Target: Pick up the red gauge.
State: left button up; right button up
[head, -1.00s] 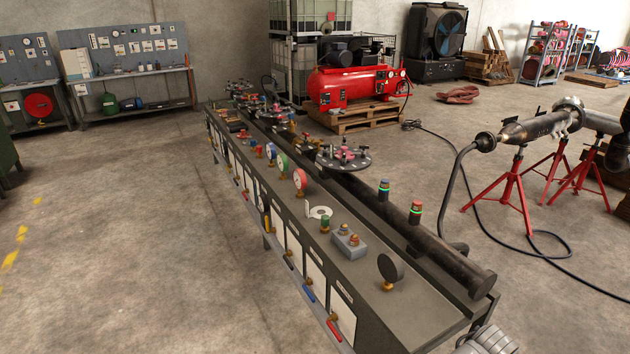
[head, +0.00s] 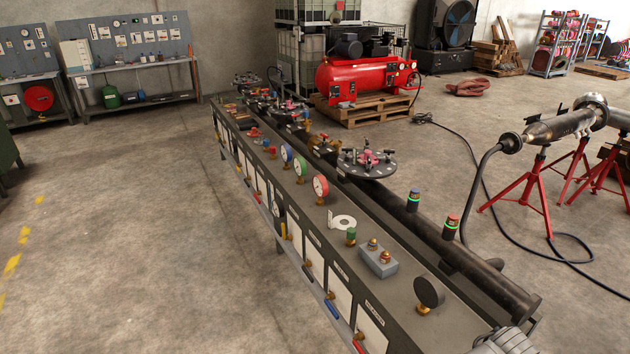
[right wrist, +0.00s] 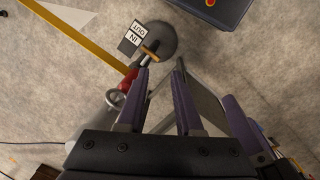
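The red gauge (head: 320,187) stands upright on the long bench in the head view, its white dial facing left. It has a brass fitting at its base and sits in front of a green gauge (head: 300,167) and a blue gauge (head: 287,153). My right gripper (right wrist: 163,66) shows in the right wrist view with its two fingers apart and nothing between them, above concrete floor and well away from the bench top. The red gauge cannot be made out in that view. My left gripper is not in view.
Near the red gauge on the bench are a white ring-shaped piece (head: 343,222), a green-topped fitting (head: 351,237), a grey box (head: 378,261) and a dark round gauge (head: 430,291). A black pipe (head: 465,257) runs along the bench's right side. Floor left of the bench is clear.

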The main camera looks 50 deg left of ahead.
aim_at(320, 184)
jog(key=i+j+z, duration=0.15)
jog(key=j, duration=1.45)
jog(key=k+j+z, duration=0.1)
jog(key=j, duration=1.45)
jog(key=j+z, duration=0.15)
jog(key=j, duration=1.45)
jog(key=i+j, duration=0.1)
jog(key=i, duration=0.35)
